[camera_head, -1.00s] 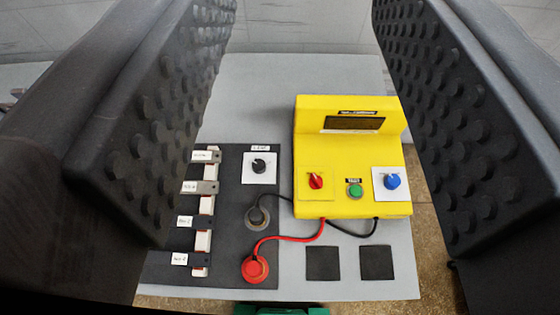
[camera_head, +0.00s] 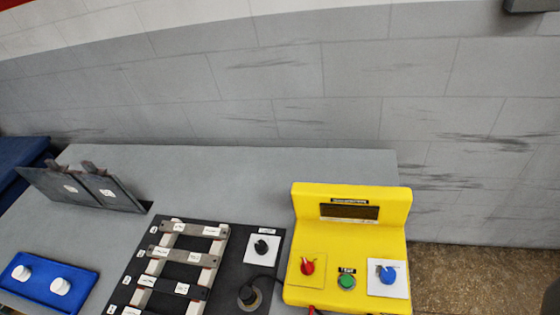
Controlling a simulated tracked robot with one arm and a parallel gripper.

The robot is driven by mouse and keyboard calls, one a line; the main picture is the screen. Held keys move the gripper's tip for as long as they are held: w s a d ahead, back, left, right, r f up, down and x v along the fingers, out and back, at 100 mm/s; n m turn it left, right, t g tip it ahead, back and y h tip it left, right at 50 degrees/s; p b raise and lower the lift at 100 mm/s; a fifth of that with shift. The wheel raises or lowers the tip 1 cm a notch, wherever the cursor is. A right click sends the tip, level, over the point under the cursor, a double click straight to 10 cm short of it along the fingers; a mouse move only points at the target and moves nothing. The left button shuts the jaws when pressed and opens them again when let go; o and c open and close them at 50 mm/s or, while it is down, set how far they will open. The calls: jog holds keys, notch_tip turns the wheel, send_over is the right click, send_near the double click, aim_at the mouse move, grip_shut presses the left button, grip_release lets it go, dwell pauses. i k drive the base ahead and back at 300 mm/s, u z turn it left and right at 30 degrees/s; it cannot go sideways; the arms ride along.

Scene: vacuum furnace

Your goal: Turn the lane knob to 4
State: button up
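A black knob (camera_head: 261,246) sits on a white square plate on the dark panel (camera_head: 227,288), left of the yellow box. A small label above it is too blurred to read surely; the knob's setting is also too small to tell. The yellow box (camera_head: 304,212) carries a dark display (camera_head: 350,212), a red knob (camera_head: 307,267), a green button (camera_head: 347,282) and a blue knob (camera_head: 387,274) on a white plate. My gripper's fingers do not show in the current view, and nothing covers the black knob.
Several labelled bars (camera_head: 188,257) lie across pale rails left of the knob. A round black plug (camera_head: 249,297) with a cable is below it. A blue tray (camera_head: 22,294) with white round pieces and a dark upright rack (camera_head: 60,190) stand left. The table's back is clear before a grey wall.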

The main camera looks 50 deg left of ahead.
aim_at(261, 247)
jog(key=u, duration=0.1)
jog(key=k, duration=0.85)
jog(key=u, duration=0.55)
jog(key=i, duration=1)
jog(key=z, duration=0.1)
